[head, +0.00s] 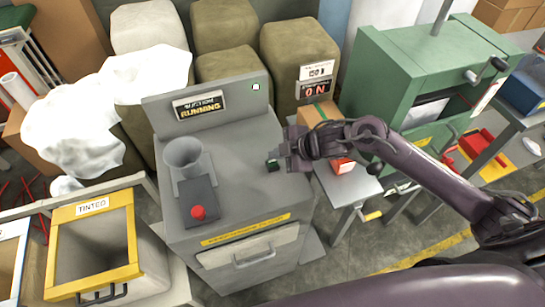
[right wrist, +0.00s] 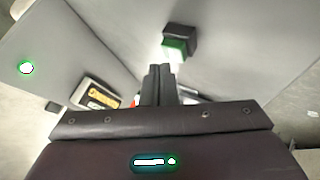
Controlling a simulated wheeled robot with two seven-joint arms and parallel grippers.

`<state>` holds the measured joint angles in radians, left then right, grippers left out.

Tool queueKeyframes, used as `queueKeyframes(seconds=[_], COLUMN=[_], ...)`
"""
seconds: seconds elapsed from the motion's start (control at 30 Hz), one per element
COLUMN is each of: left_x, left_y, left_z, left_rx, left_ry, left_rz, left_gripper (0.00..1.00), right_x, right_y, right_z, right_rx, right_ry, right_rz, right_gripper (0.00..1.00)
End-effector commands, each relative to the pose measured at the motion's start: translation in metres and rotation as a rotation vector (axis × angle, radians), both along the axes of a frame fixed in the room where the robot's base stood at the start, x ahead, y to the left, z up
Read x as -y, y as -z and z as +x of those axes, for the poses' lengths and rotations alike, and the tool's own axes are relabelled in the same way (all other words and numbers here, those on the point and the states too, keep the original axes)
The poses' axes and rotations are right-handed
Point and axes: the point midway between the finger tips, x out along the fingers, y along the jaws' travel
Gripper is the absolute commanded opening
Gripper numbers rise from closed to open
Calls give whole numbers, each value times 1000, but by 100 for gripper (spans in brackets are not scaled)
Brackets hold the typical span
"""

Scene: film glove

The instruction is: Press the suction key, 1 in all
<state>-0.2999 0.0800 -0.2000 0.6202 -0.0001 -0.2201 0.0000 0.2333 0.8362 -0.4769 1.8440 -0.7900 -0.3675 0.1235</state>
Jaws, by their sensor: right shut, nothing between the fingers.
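A small green key on a dark block (head: 272,165) sits on the right part of the grey machine's top; I take it for the suction key. It also shows in the right wrist view (right wrist: 175,46), lit green. My right gripper (head: 284,160) is shut and empty, close beside the key on its right in the head view. In the right wrist view its fingertips (right wrist: 160,68) are just short of the key, and I cannot tell whether they touch. The machine's sign (head: 200,106) reads RUNNING, and a display (head: 314,90) behind reads ON. My left gripper is out of view.
The grey machine (head: 240,187) also carries a funnel (head: 184,156) and a red knob (head: 198,212) on a dark plate. A yellow-rimmed TINTED bin (head: 140,240) stands left; a green cabinet (head: 385,75) stands right.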

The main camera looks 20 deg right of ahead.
Motion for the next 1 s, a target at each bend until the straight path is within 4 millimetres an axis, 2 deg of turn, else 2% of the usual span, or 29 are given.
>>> queueKeyframes(seconds=[0.43, 0.9, 1.0], left_x=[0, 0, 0], left_y=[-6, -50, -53], left_z=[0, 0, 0], left_rx=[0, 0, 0], left_ry=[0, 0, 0], left_rz=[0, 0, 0], left_gripper=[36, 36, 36], right_x=[0, 0, 0], right_y=[-7, -52, -55], right_z=[0, 0, 0], right_rx=[1, 1, 1], right_ry=[1, 1, 1], right_rz=[0, 0, 0], right_gripper=[0, 0, 0])
